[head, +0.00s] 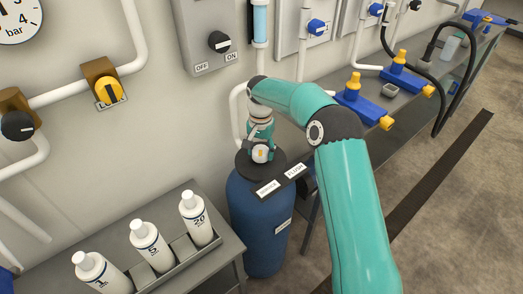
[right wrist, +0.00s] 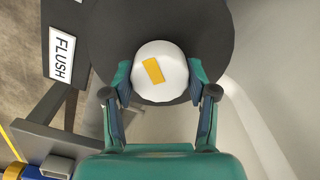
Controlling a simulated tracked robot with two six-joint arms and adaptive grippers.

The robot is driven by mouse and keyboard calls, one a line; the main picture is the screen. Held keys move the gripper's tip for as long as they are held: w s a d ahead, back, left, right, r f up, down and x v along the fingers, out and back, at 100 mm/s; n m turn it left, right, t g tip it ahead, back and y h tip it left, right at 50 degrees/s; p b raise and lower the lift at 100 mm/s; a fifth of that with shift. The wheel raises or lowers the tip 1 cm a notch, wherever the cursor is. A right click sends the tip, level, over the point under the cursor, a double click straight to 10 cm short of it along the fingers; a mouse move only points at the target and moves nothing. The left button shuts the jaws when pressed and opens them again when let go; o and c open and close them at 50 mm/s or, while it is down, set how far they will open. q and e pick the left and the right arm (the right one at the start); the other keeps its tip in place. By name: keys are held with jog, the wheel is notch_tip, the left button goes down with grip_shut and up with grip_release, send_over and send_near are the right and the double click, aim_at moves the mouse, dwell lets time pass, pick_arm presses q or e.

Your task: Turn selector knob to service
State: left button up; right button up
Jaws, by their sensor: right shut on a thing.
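The selector knob (head: 260,154) is a white round cap with an orange-yellow mark, on top of the blue tank (head: 262,222). In the right wrist view the knob (right wrist: 172,90) sits between my finger pads, its mark a short bar tilted slightly, top to the left. My right gripper (right wrist: 160,80) is shut on the knob, one finger on each side; in the head view it comes down from above onto the tank's head. The SERVICE label (head: 268,188) and FLUSH label (head: 294,171) are on a dark plate beside the knob. The right wrist view shows only FLUSH (right wrist: 62,55). My left gripper is not visible.
White bottles (head: 151,247) stand in a rack on a grey cart at the lower left. A wall box with an OFF/ON knob (head: 219,42) is behind. Blue fittings with yellow caps (head: 361,104) sit on the bench to the right. A yellow-handled valve (head: 107,90) is on the wall pipe.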

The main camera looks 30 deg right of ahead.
aim_at(261, 150)
jog(key=shift+m, duration=0.5)
jog(key=shift+r, duration=0.1)
jog(key=o, duration=1.2)
jog(key=shift+c, duration=0.2)
notch_tip(261, 150, up, 12)
jog(key=shift+f, duration=0.2)
